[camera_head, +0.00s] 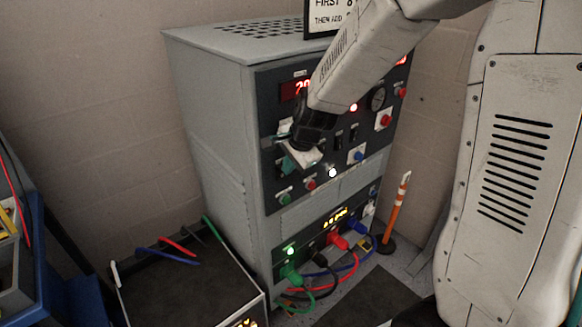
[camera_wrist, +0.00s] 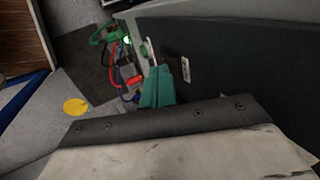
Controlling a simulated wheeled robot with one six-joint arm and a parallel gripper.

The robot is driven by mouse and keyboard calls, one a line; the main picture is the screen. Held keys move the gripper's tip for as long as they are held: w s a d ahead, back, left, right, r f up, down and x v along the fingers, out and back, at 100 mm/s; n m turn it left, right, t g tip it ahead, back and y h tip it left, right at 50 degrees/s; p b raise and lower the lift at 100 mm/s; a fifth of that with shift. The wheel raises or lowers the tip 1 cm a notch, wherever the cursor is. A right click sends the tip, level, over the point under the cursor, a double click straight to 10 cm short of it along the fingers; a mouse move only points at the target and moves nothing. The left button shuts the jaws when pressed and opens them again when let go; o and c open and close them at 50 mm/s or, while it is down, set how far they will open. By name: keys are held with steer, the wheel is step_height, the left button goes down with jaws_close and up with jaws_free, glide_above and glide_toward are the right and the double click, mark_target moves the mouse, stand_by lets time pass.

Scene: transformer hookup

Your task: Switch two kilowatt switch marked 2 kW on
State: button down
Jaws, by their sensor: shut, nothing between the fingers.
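The grey load cabinet (camera_head: 205,130) stands in the middle of the head view, with a dark control panel on its front. Dark switches (camera_head: 338,141) sit in a row at mid-height on the panel. Their markings are too small to read, so I cannot tell which is the 2 kW switch; my gripper may hide it. My gripper (camera_head: 287,163) is shut and empty, close to the left part of the panel. Contact is unclear. In the wrist view its teal finger (camera_wrist: 160,88) shows beside the dark panel, near a small pale label (camera_wrist: 185,68).
A red-lit display (camera_head: 293,89) is partly behind my arm. Green, black, red and blue plugs (camera_head: 292,272) with cables are in the lower unit. A dark-topped box (camera_head: 185,285) stands at lower left, and an orange post (camera_head: 397,212) to the right of the cabinet.

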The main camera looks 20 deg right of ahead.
steer(key=shift+w+a+r, duration=0.1)
steer(key=shift+w+r, duration=0.05)
steer(key=shift+w, duration=0.2)
steer(key=shift+r, duration=0.15)
steer(key=shift+r, duration=0.65)
steer(key=v, duration=1.1)
steer(key=shift+s+r, duration=0.2)
steer(key=shift+s, duration=0.3)
